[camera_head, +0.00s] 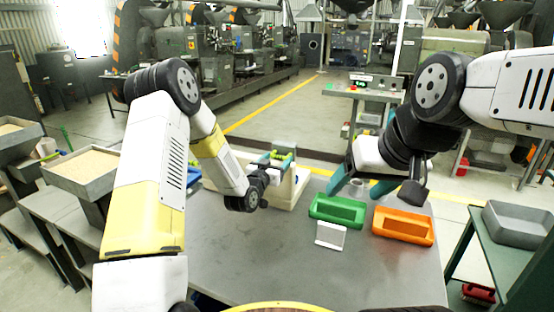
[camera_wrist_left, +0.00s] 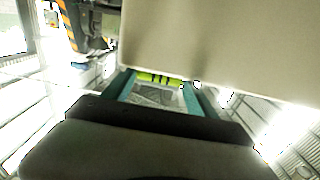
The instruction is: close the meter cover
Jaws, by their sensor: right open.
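A cream-coloured unit (camera_head: 298,186) stands at the back of the grey table, partly hidden behind my left gripper; it may be the meter with its cover, but I cannot tell the cover's position. A yellow-green bar (camera_head: 280,155) shows on it. My left gripper (camera_head: 272,163) is beside this unit. In the left wrist view, the teal fingers of the left gripper (camera_wrist_left: 158,92) are apart, with the yellow-green bar (camera_wrist_left: 158,78) near their tips and a large beige panel (camera_wrist_left: 215,45) above. My right gripper (camera_head: 360,187) is open and empty above the back of the table.
A green tray (camera_head: 337,222), an orange tray (camera_head: 402,238) and a small white plate (camera_head: 331,235) are on the right part of the table (camera_head: 270,270). The table's front middle is clear. A grey bin (camera_head: 518,222) sits on a side bench at the right.

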